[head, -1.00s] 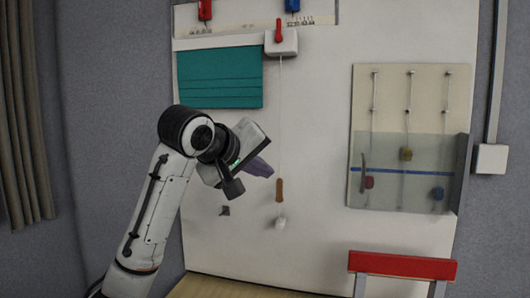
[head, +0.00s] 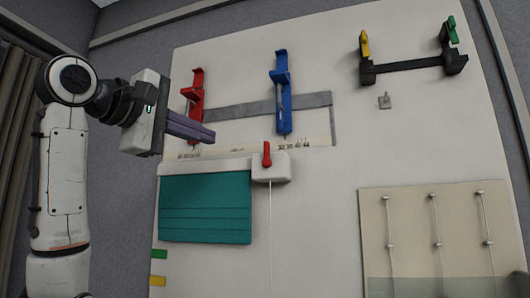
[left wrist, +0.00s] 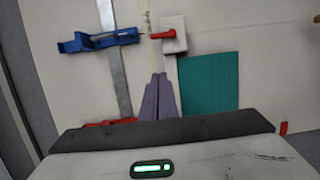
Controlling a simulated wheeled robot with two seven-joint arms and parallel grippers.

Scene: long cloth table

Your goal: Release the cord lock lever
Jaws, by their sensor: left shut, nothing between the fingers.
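The cord lock is a white block (head: 284,167) at the upper right corner of the teal blind (head: 205,207). Its red lever (head: 267,154) points upward in the head view. A thin white cord (head: 270,225) hangs straight down from the block. My left gripper (head: 212,137) is shut and empty, up and to the left of the lever and apart from it. In the left wrist view the shut fingers (left wrist: 160,82) point toward the block (left wrist: 173,38) and its red lever (left wrist: 163,34). My right gripper is not in view.
A red slider (head: 194,90) and a blue slider (head: 282,90) stand on the board above the lock, near my left gripper. Yellow and green clips (head: 452,30) on a black bar are at the upper right. A beige cord panel (head: 410,230) is at the lower right.

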